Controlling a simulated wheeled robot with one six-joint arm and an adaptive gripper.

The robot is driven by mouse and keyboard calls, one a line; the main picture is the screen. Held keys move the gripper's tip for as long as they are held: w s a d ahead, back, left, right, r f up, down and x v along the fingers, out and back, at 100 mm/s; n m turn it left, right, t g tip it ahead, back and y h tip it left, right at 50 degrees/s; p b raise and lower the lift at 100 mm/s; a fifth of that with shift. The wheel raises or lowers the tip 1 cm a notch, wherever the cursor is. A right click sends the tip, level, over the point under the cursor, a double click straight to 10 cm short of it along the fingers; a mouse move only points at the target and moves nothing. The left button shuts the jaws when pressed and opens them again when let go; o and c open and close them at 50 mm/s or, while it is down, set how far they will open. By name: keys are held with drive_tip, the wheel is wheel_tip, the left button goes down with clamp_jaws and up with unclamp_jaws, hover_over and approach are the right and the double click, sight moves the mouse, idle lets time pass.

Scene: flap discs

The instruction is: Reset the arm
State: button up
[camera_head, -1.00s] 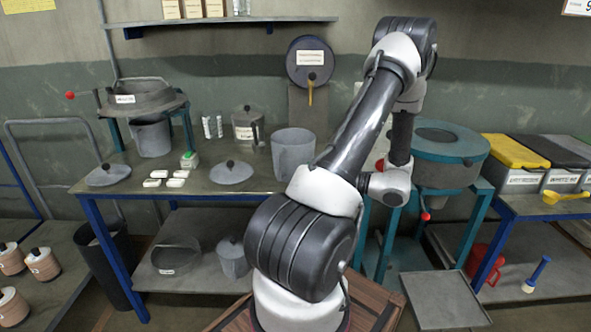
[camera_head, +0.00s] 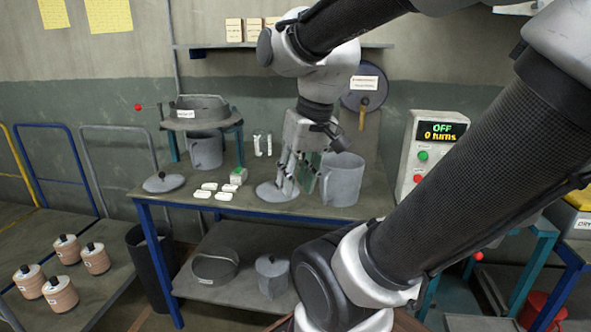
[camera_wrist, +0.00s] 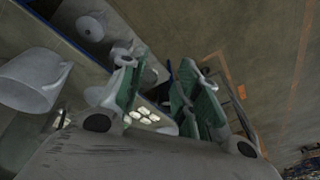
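My arm reaches across the head view from the right, and its wrist points down over the workbench (camera_head: 150,195). My gripper (camera_head: 301,182) hangs above the bench, in front of a round grey lid (camera_head: 268,192) and just left of a large grey pot (camera_head: 343,180). I cannot tell whether it touches either. In the wrist view my gripper (camera_wrist: 160,95) has its green-padded fingers spread apart, with nothing held between them. The white pieces (camera_wrist: 147,116) on the bench show through the gap.
White pieces (camera_head: 209,190) and a green-and-white box (camera_head: 239,175) lie left of the lid. Another lid (camera_head: 165,183), a grey jug (camera_head: 205,151) and a sieve stand (camera_head: 198,111) are farther left. A control box (camera_head: 428,150) reading "OFF 0 turns" stands at right.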

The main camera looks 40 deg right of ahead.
drive_tip(key=shift+a+r+n+t+h, duration=0.15)
drive_tip(key=shift+r+n+t+h, duration=0.25)
drive_tip(key=shift+r+n+t, duration=0.7)
drive_tip(key=shift+f+g, duration=0.15)
drive_tip(key=shift+g, duration=0.15)
